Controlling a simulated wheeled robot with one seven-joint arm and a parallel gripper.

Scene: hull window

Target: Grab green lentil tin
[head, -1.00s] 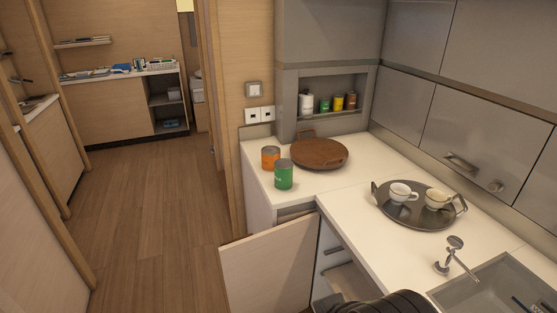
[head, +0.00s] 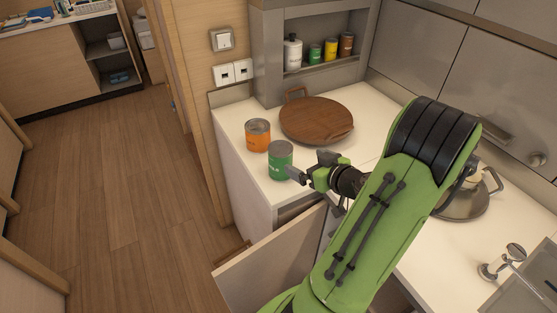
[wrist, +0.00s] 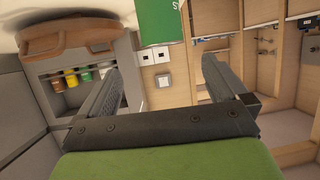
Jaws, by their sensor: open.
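The green lentil tin (head: 280,160) stands upright on the white counter near its front left edge. Its lower right side is partly behind my gripper (head: 292,176) in the head view. In the wrist view the green tin (wrist: 160,20) shows at the top, cut off by the frame, ahead of and between the two fingers. My gripper (wrist: 165,85) is open with nothing between its jaws. It is close to the tin; I cannot tell whether a finger touches it.
An orange tin (head: 258,135) stands just behind and left of the green one. A round wooden board (head: 316,119) lies behind them. A niche (head: 330,62) holds several small containers. A cabinet door (head: 265,262) hangs open below the counter.

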